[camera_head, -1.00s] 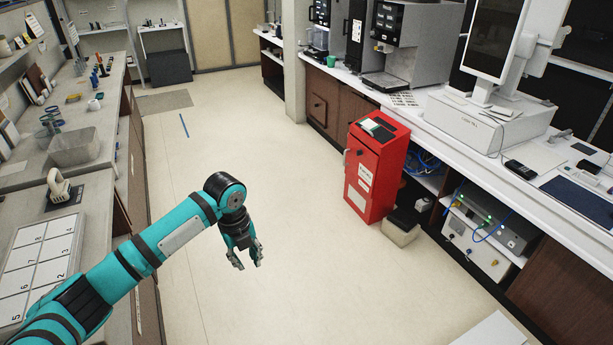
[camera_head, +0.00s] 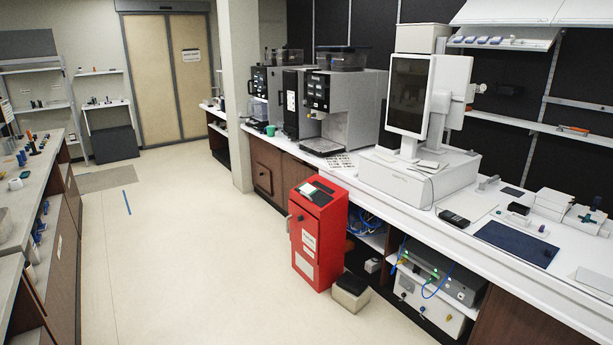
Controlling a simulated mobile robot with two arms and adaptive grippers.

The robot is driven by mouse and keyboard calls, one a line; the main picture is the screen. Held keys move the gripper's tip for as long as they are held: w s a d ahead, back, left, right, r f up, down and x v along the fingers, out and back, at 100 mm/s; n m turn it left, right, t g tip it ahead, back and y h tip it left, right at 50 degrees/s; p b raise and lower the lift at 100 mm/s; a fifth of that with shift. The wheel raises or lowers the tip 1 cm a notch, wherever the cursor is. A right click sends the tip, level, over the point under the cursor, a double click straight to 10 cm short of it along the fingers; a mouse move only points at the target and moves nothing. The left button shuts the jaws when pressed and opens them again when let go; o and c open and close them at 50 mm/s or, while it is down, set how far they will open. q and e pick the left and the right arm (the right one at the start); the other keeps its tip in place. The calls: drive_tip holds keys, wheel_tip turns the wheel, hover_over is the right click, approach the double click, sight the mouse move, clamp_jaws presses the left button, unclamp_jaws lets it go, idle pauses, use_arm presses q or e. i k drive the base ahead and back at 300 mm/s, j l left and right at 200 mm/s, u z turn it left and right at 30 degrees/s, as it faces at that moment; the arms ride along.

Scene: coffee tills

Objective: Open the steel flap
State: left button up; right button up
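I cannot pick out a steel flap with certainty in the head view. A red cabinet (camera_head: 332,245) stands on the floor against the counter, with white labels on its front and a small handle at its left edge. A brown wooden door (camera_head: 268,180) with a small knob is shut in the counter front. Neither of my grippers is in view.
A low box with a black top (camera_head: 350,292) sits on the floor beside the red cabinet. The white counter (camera_head: 415,203) carries coffee machines (camera_head: 352,105) and a till screen (camera_head: 408,95). A pale pillar (camera_head: 240,90) stands behind.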

sight(316, 195)
drive_tip(key=i, duration=2.75)
drive_tip(key=j+u, duration=0.05)
drive_tip(key=j, duration=0.1)
